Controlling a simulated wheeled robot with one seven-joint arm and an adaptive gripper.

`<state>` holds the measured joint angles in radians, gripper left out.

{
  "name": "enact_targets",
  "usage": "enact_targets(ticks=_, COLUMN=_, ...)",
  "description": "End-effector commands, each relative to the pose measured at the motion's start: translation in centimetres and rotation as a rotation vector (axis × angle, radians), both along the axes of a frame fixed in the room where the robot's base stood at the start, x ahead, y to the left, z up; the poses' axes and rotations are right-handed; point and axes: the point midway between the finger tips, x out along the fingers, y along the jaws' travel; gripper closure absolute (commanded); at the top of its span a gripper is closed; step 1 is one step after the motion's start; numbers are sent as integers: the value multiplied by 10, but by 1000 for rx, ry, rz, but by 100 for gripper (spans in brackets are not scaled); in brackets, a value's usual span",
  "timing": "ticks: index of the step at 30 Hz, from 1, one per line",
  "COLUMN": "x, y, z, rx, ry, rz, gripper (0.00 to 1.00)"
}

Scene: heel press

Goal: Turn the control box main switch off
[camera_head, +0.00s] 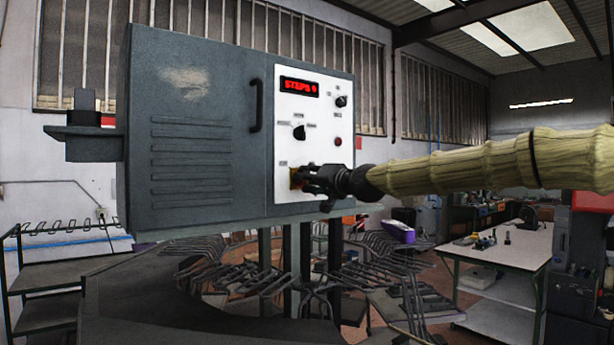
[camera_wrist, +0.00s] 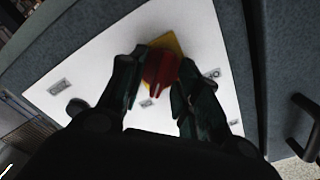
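The control box (camera_head: 190,130) is a large grey cabinet with a white panel (camera_head: 311,130) on its right part. The main switch is a red knob on a yellow plate (camera_head: 294,178) low on that panel, mostly hidden by my gripper in the head view. In the wrist view the red knob (camera_wrist: 160,72) sits between my two fingers, with the yellow plate (camera_wrist: 166,41) behind it. My gripper (camera_head: 304,177) is at the switch. In the wrist view its fingers (camera_wrist: 158,82) stand apart on either side of the knob; I cannot tell whether both touch it.
Above the switch are a red display (camera_head: 299,87), a black selector knob (camera_head: 299,132), another black knob (camera_head: 341,101) and a red button (camera_head: 338,141). A black handle (camera_head: 256,105) sticks out left of the panel. Metal racks lie below; a workbench (camera_head: 505,246) stands at right.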

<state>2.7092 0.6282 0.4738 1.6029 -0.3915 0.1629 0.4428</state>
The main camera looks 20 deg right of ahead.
Motion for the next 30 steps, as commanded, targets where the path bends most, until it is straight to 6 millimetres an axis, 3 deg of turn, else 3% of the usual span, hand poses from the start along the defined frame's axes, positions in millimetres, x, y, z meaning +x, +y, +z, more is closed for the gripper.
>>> enact_targets(ticks=12, x=4, y=2, z=0, rx=-1, ry=-1, rz=1, gripper=67)
enact_targets(ticks=18, x=4, y=2, z=0, rx=-1, ry=0, rz=0, gripper=100)
enact_targets(ticks=30, x=4, y=2, z=-3, rx=-36, ry=-12, rz=1, gripper=100)
